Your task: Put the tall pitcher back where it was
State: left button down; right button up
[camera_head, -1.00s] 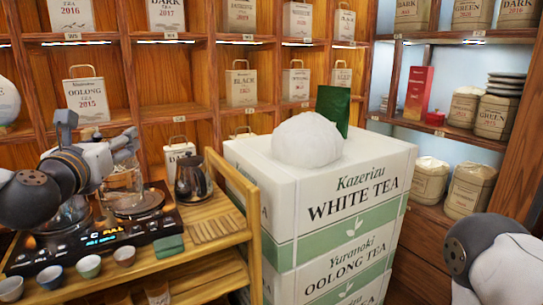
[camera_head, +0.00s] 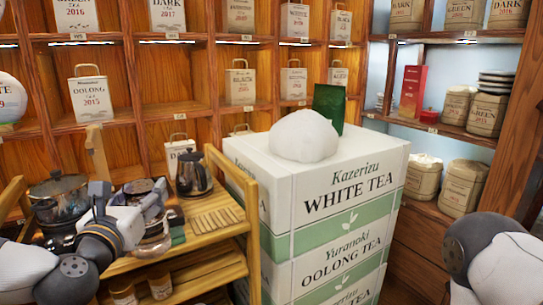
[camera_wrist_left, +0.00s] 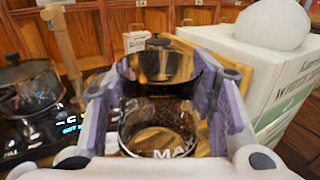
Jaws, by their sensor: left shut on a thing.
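My left gripper (camera_head: 135,205) is shut on a clear glass pitcher (camera_head: 152,243) with a dark rim. In the left wrist view the pitcher (camera_wrist_left: 160,125) stands between the two finger pads, roughly upright, with "MAX" lettering on its glass. In the head view my gripper hides much of it, and I cannot tell whether its base touches anything. A darker pitcher with a handle (camera_head: 192,175) stands on the wooden cart, behind and to the right of my gripper. My right gripper is out of view; only part of that arm shows at lower right.
A lidded glass kettle (camera_head: 58,198) stands left of my gripper; it shows in the wrist view too (camera_wrist_left: 28,88). The wooden cart (camera_head: 225,232) has a slatted rack and small cups below. Stacked white tea boxes (camera_head: 340,205) stand close on the right.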

pick_arm(q)
jog(key=shift+m+h, duration=0.4)
jog(key=shift+h, duration=0.3)
jog(key=s+d+f, duration=0.1)
jog(key=s+f, duration=0.1)
jog(key=s+d+f, duration=0.2)
jog(key=f, duration=0.1)
jog(key=s+d+f, duration=0.1)
jog(key=d+f, duration=0.1)
jog(key=f, duration=0.1)
jog(key=shift+s+d, duration=0.15)
jog(key=shift+s, duration=0.25)
send_near(163, 248)
jog(key=s+d, duration=0.2)
jog(key=d, duration=0.3)
jog(key=shift+w+a+f, duration=0.1)
jog(key=shift+a+f, duration=0.05)
jog(key=shift+f, duration=0.15)
